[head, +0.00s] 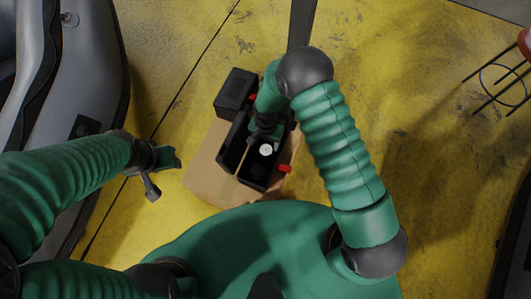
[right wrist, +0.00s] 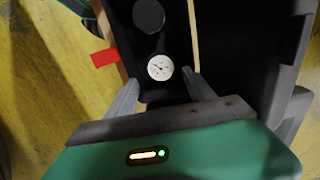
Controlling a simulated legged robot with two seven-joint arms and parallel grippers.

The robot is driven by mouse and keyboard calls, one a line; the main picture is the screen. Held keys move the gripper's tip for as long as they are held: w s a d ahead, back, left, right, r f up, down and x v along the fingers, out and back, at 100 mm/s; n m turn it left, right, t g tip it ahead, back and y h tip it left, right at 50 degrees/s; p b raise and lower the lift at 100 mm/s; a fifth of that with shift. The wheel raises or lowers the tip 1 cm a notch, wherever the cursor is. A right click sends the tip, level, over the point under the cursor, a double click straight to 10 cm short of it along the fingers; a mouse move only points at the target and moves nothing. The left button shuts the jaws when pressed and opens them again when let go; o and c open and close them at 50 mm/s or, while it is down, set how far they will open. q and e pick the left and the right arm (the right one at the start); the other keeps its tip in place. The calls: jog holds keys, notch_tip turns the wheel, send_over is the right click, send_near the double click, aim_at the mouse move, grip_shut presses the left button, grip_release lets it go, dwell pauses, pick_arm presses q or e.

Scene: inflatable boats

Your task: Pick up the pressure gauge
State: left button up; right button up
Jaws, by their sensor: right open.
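The pressure gauge (head: 265,149) has a small round white dial and sits inside a black open toolbox (head: 232,148) on a cardboard box. In the right wrist view the gauge (right wrist: 160,67) faces up, just beyond and between my fingertips. My right gripper (right wrist: 156,80) is open, with one finger on each side of the gauge's near edge; I cannot tell if they touch it. In the head view my right arm hides part of the toolbox. My left gripper (head: 166,160) is left of the box, away from the gauge; its jaw opening is unclear.
The cardboard box (head: 208,180) stands on a worn yellow floor (head: 180,50). A grey inflatable boat (head: 95,60) lies at the left. A red tab (right wrist: 104,57) and a dark round part (right wrist: 148,15) are near the gauge. A dark wire stand (head: 497,85) is at the far right.

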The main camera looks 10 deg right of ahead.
aim_at(266, 149)
notch_tip(266, 149, down, 3)
jog(key=shift+a+f+b, duration=0.1)
jog(key=shift+b, duration=0.2)
notch_tip(266, 149, down, 6)
jog(key=b, duration=0.2)
jog(key=shift+w+r+b, duration=0.1)
jog(key=shift+r+b, duration=0.15)
jog(key=shift+b, duration=0.1)
jog(key=shift+r, duration=0.15)
jog(key=c, duration=1.2)
jog(key=shift+r, duration=0.1)
